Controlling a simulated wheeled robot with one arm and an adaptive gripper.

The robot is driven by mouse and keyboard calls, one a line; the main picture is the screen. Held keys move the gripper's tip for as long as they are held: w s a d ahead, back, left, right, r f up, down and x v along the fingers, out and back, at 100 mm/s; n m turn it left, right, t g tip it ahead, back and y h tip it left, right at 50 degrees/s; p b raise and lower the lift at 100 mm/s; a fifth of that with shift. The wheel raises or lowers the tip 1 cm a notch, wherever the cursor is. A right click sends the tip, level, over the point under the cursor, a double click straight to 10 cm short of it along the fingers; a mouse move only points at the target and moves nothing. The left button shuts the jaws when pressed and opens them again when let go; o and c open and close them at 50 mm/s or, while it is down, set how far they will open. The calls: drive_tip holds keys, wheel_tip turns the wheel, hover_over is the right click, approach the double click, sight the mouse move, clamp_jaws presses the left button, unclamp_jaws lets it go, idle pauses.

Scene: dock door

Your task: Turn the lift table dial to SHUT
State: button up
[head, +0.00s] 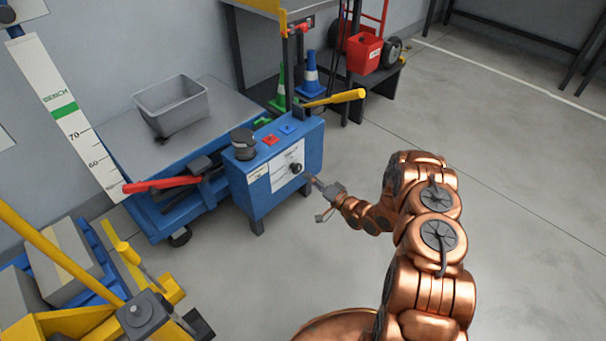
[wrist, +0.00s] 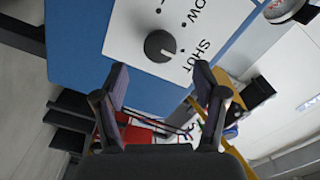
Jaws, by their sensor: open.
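The dial is a dark round knob (head: 295,168) on a white panel (head: 281,172) on the front of a blue control box (head: 262,202). In the wrist view the knob (wrist: 160,46) sits on the white plate (wrist: 125,40), with dots around it and the words SHUT and "OW" printed beside it. My gripper (head: 316,184) is in front of the box, just right of and below the knob in the head view. In the wrist view my gripper (wrist: 160,80) has its two fingers spread, with the knob beyond the tips and nothing between them.
The blue lift table (head: 205,95) with a grey bin (head: 172,104) stands behind the box. A red lever (head: 160,185) and a yellow lever (head: 335,99) stick out nearby. Yellow equipment (head: 140,315) is at lower left. The floor (head: 510,200) at right is clear.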

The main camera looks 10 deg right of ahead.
drive_tip(key=shift+v, duration=2.6)
drive_tip(key=w+d+r+n+g+h+p, duration=0.2)
drive_tip(key=w+d+r+h+p, duration=0.15)
drive_tip(key=r, duration=0.45)
drive_tip(key=w+d+r+n+g+h+p, duration=0.1)
drive_tip(key=w+d+r+g+h+p, duration=0.15)
drive_tip(key=d+r+p, duration=0.4)
drive_tip(key=s+r+g+h+p, duration=0.25)
drive_tip(key=s+r, duration=0.25)
drive_tip(key=r, duration=0.6)
drive_tip(key=s+r+g+h+p, duration=0.1)
drive_tip(key=s+r+h+p, duration=0.3)
drive_tip(key=r, duration=0.8)
drive_tip(key=s+a+r+n+g+y+p, duration=0.1)
drive_tip(key=s+a+r+g+p, duration=0.2)
drive_tip(key=s+r, duration=0.6)
drive_tip(key=s+a+r+n+g+y+p, duration=0.1)
drive_tip(key=s+a+r+g+p, duration=0.2)
drive_tip(key=s, duration=1.6)
drive_tip(key=s+a+r+g+y+p, duration=0.1)
drive_tip(key=s+a+r+g+p, duration=0.2)
drive_tip(key=s+a+r+p, duration=0.4)
drive_tip(key=s+a+r, duration=0.3)
drive_tip(key=s+r, duration=0.5)
drive_tip(key=shift+n+p, duration=0.35)
drive_tip(key=shift+n, duration=0.05)
